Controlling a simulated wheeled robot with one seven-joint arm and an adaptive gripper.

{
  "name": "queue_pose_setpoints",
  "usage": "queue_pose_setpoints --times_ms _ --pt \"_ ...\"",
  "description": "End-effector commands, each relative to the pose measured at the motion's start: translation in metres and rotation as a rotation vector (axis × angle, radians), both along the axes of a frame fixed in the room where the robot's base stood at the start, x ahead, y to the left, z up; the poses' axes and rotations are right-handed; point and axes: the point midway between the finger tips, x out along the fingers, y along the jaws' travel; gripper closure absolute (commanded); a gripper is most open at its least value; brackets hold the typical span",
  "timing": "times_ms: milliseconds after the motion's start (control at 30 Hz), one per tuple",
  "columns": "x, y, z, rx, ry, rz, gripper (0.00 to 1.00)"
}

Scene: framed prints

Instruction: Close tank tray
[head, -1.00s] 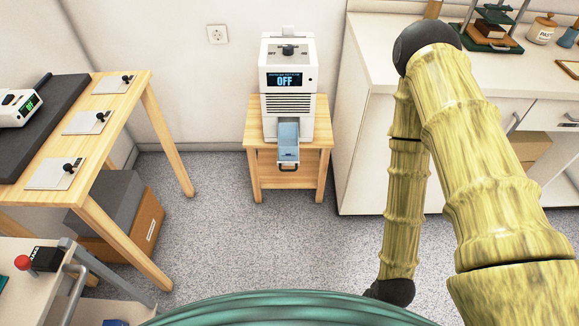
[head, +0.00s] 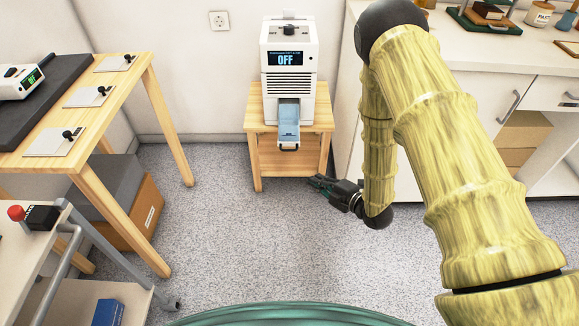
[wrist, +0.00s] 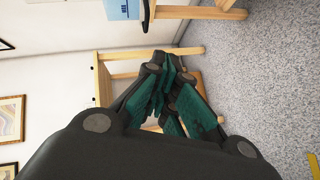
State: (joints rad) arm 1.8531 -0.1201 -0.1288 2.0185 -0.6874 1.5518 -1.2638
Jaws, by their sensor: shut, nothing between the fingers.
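The white machine (head: 288,60) stands on a small wooden stand and its display reads OFF. Its light blue tank tray (head: 289,124) sticks out at the front, with a dark handle at its lower end. Part of the tray also shows at the top edge of the wrist view (wrist: 122,9). My gripper (head: 314,181) is shut and empty. It is low in front of the stand, to the right of and below the tray, touching nothing that I can see. In the wrist view its dark green fingers (wrist: 166,75) are together.
The wooden stand (head: 256,154) is against the wall. A wooden table (head: 140,85) with white plates stands left, and a white counter (head: 455,53) right. A grey cart (head: 20,258) is at the front left. The speckled floor (head: 225,230) before the stand is clear.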

Motion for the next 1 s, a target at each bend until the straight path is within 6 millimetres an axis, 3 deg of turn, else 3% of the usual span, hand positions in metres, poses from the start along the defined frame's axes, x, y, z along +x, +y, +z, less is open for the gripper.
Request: queue_pose_setpoints --times_ms 100,267,900,1000 --pt "0.011 0.012 0.012 -0.020 -0.112 0.072 1.00" --pt "0.017 0.024 0.017 -0.027 -0.159 0.103 1.00" --pt "0.080 0.093 0.002 -0.026 -0.154 0.101 1.00" --pt "0.094 0.093 -0.002 -0.026 -0.154 0.098 1.00"
